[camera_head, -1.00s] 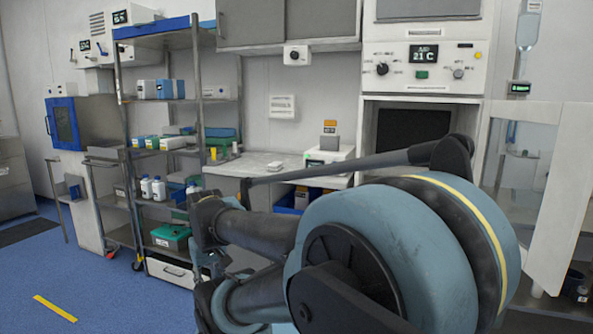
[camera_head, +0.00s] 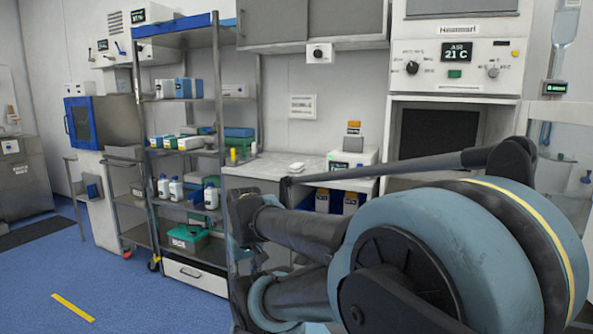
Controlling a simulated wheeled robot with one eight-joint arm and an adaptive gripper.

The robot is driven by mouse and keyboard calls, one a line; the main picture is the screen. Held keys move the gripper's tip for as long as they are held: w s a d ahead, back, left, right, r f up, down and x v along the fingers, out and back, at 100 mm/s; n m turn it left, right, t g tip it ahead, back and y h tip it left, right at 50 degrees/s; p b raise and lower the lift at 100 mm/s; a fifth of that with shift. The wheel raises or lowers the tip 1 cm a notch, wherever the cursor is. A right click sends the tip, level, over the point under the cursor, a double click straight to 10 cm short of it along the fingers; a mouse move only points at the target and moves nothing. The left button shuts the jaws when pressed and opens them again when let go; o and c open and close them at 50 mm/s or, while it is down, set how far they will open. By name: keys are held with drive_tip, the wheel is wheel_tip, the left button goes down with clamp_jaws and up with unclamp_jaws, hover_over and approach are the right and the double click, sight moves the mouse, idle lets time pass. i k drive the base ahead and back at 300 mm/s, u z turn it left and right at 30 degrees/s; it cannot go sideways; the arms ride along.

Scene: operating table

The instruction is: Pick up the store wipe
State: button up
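I cannot tell for certain which item is the store wipe. A small white item (camera_head: 297,167) lies on the grey counter (camera_head: 258,170), left of a white box (camera_head: 347,163). Several small white, blue and green packs (camera_head: 163,143) stand on the middle level of the metal shelf rack (camera_head: 222,100). White and blue boxes (camera_head: 183,88) stand on the level above. My arm's large blue-grey joint and dark links fill the lower right. My gripper's fingers do not show, and nothing held is visible.
White bottles (camera_head: 210,197) and a green box (camera_head: 187,237) are on lower rack levels. A blue-doored cabinet (camera_head: 81,121) stands left of the rack. An equipment unit (camera_head: 455,70) is at the right. Blue floor (camera_head: 130,300) is clear at lower left, with a yellow strip (camera_head: 73,307).

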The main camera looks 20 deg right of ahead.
sight(296, 168)
drive_tip(key=i, duration=0.85)
drive_tip(key=u, duration=0.05)
